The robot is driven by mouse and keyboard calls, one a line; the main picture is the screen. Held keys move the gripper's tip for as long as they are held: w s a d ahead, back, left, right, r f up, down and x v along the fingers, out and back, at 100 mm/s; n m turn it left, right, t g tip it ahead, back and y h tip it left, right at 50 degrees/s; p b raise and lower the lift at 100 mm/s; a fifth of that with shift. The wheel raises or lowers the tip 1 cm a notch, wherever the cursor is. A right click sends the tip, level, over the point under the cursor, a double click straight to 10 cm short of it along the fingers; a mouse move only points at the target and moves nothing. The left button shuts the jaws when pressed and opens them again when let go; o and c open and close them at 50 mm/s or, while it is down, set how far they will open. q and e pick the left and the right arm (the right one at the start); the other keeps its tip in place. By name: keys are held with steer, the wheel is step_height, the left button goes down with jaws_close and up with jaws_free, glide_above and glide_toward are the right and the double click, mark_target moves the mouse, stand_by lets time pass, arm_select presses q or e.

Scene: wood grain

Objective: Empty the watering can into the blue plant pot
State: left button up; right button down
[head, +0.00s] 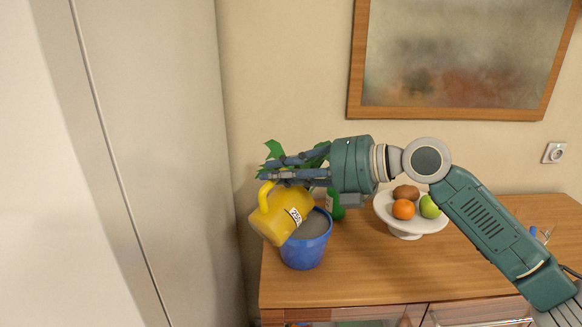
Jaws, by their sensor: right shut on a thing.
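The yellow watering can (276,220) carries a small white label and is tilted, with its handle at the upper left. My right gripper (272,171) reaches in from the right and is shut on the can near its top. The blue plant pot (303,255) stands on the wooden cabinet top, just below and right of the can. The can overlaps the pot's left rim in the picture. A grey surface shows inside the pot. I cannot tell whether anything flows from the can. My left gripper is not in view.
Green leaves (272,150) and a green object (336,207) show behind my right gripper. A white footed bowl (407,228) with fruit stands right of the pot. A tall pale panel (165,130) closes off the left. The cabinet top (375,275) is clear in front.

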mark_target(265, 193)
steer(key=shift+d+r, duration=0.1)
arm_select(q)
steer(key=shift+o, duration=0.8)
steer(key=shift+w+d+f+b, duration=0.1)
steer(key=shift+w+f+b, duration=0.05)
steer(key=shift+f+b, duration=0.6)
arm_select(e)
steer(key=s+f+n, duration=0.1)
steer(key=s+a+h, duration=0.1)
steer(key=s+a+f+n, duration=0.1)
steer(key=shift+s+a+f+n+t+h, duration=0.25)
steer(key=shift+s+f+n+t+h, duration=0.05)
steer(key=shift+f+t, duration=0.1)
steer(key=shift+s+a+f, duration=0.1)
steer(key=shift+s, duration=0.05)
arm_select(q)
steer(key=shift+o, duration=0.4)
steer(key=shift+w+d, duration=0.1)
arm_select(e)
steer(key=s+a+f+n, duration=0.1)
steer(key=s+a+f+n+t+h, duration=0.1)
steer(key=shift+s+a+n+t+h, duration=0.1)
steer(key=shift+a+n+t+h, duration=0.05)
steer(key=shift+n+t+h, duration=0.2)
